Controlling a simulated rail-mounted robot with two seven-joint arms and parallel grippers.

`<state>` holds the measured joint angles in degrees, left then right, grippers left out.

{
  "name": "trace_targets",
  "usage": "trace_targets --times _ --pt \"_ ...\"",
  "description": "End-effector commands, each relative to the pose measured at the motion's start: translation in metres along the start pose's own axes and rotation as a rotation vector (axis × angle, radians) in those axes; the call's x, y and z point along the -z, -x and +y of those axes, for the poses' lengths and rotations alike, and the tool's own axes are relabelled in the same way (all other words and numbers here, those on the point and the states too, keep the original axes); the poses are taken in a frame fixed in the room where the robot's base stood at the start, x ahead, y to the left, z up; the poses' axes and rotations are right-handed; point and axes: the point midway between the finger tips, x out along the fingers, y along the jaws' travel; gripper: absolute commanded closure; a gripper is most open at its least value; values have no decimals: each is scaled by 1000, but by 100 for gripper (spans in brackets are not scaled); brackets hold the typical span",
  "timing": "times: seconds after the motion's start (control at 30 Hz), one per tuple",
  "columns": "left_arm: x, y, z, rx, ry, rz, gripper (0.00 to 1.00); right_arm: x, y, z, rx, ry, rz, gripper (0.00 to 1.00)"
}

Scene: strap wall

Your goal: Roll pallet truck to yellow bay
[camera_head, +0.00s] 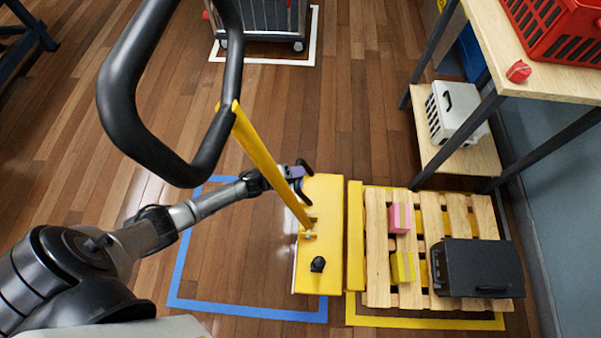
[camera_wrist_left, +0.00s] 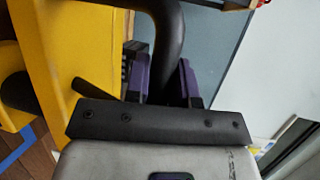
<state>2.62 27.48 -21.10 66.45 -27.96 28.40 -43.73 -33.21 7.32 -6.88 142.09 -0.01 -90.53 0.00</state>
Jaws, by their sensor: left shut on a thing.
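The yellow pallet truck (camera_head: 323,260) stands in the lower middle of the head view, its yellow tiller rising to a large black loop handle at upper left. The yellow-outlined bay (camera_head: 420,322) lies at right, under the wooden pallet (camera_head: 378,240). The truck's body is at that bay's left edge and overlaps the right side of the blue outline. My left gripper (camera_head: 298,174) is beside the truck's body. In the left wrist view my left gripper (camera_wrist_left: 163,85) is shut on a black curved bar (camera_wrist_left: 167,35) of the truck. My right gripper is not in view.
A pink box (camera_head: 399,218), a yellow box (camera_head: 403,267) and a dark crate (camera_head: 482,267) sit on the pallet. A shelf table (camera_head: 540,80) stands at upper right against the wall. The blue-outlined bay (camera_head: 245,312) is mostly bare floor. A wheeled cart (camera_head: 262,20) stands at the back.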

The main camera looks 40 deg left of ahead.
Motion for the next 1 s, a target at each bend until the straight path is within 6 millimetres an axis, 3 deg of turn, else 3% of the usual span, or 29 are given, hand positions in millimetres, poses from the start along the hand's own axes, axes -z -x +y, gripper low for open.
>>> trace_targets --times 0.43,0.47,0.7,1.0 --pt "-1 -2 -3 5 0 -8 100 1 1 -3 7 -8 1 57" --pt "-1 -2 -3 5 0 -8 75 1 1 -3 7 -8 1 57" --pt "-1 -1 -1 2 0 -8 52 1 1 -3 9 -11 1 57" --pt "-1 2 -1 -1 0 -8 52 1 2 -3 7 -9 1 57"
